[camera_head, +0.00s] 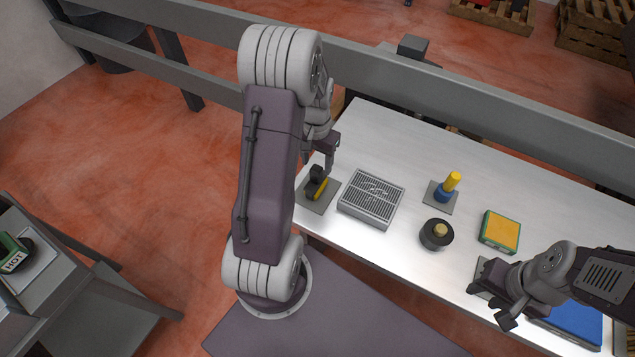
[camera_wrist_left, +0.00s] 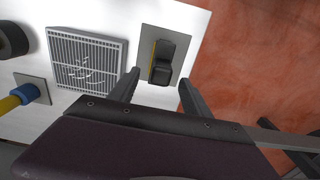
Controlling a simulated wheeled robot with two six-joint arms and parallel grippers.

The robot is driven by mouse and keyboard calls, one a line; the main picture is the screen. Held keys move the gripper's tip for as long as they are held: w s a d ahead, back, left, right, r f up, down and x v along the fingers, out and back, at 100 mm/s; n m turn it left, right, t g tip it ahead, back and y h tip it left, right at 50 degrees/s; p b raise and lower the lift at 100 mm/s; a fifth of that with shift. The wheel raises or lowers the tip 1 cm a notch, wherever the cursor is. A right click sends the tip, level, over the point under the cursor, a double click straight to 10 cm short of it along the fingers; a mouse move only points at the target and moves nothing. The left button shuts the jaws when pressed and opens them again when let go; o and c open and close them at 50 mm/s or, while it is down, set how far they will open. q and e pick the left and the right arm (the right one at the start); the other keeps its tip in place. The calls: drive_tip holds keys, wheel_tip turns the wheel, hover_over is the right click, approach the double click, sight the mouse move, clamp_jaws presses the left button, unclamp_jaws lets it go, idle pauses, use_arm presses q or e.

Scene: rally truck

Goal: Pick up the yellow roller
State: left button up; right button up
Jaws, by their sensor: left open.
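The yellow roller (camera_head: 321,188) has a black upper part and lies on a grey square mat (camera_head: 306,201) at the left end of the white table. In the left wrist view the roller (camera_wrist_left: 162,62) shows mostly its black part, with a thin yellow edge. My left gripper (camera_head: 324,164) is open and empty close above the roller. In the left wrist view its two fingers (camera_wrist_left: 158,88) are spread, with the roller between and beyond their tips. My right gripper (camera_head: 491,305) is at the table's front right, its fingers apart with nothing visible between them.
A silver grille box (camera_head: 371,198) stands right of the roller. Further right are a blue-and-yellow tool (camera_head: 447,187), a black round piece (camera_head: 436,235) and a green-and-yellow box (camera_head: 500,231). A grey rail (camera_head: 480,98) runs behind the table.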

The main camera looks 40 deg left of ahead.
sight(316, 169)
use_arm(q)
drive_tip(key=shift+w+a+f, duration=0.1)
drive_tip(key=shift+w+f, duration=0.3)
drive_tip(key=shift+f, duration=0.45)
drive_tip(key=f, duration=0.2)
drive_tip(key=s+f, duration=0.1)
drive_tip(key=f, duration=0.1)
drive_tip(key=shift+f, duration=0.2)
drive_tip(key=shift+w+f, duration=0.25)
drive_tip(key=shift+f, duration=0.1)
drive_tip(key=shift+r, duration=0.1)
clamp_jaws()
